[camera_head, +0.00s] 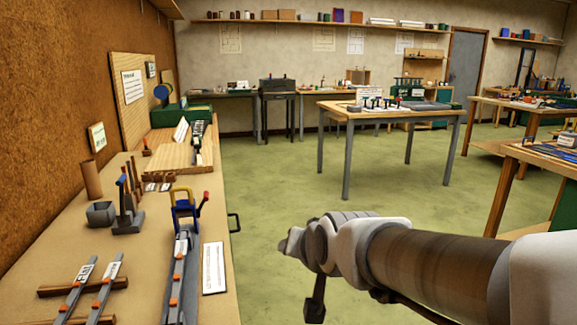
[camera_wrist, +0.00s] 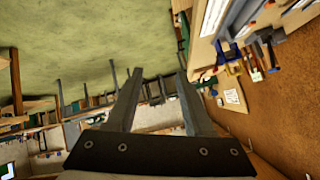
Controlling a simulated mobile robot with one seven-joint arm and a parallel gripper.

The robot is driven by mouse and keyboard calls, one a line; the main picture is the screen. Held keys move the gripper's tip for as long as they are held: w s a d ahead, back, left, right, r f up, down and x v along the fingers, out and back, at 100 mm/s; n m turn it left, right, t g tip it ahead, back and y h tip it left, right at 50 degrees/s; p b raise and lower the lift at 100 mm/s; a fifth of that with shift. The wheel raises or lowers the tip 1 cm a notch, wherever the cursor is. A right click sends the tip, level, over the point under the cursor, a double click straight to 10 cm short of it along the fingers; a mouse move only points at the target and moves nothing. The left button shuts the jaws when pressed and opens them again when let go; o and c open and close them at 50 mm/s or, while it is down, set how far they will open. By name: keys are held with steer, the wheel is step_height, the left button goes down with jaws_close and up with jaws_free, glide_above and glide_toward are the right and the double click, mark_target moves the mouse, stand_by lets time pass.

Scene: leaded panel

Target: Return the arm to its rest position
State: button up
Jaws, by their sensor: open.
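My arm (camera_head: 400,250) reaches in from the right edge of the head view, above the green floor and to the right of the left-hand workbench (camera_head: 60,230). In the wrist view my gripper (camera_wrist: 157,74) shows its two dark fingers spread apart with nothing between them. Beyond the fingers are floor and distant furniture, so the gripper is in free air. In the head view the fingers are hard to make out at the dark end of the arm. The arm touches nothing that I can see.
The workbench carries a blue-and-yellow tool (camera_head: 184,207), a grey stand with a blue handle (camera_head: 126,208), lead strips and a white sheet (camera_head: 214,268). A black handle (camera_head: 234,222) sticks out from its edge. A table (camera_head: 390,114) stands farther back. The floor between is clear.

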steer(key=s+d+f+n+g+h, duration=0.1)
steer(key=s+d+g, duration=0.1)
steer(key=s+d, duration=0.55)
steer(key=s+d+f+n+g+h, duration=0.15)
steer(key=s+d, duration=0.35)
steer(key=s, duration=0.5)
step_height(320, 180, up, 16)
steer(key=p, duration=1.6)
steer(key=shift+s+m+g, duration=0.15)
steer(key=shift+m+g, duration=0.2)
steer(key=shift+g, duration=0.1)
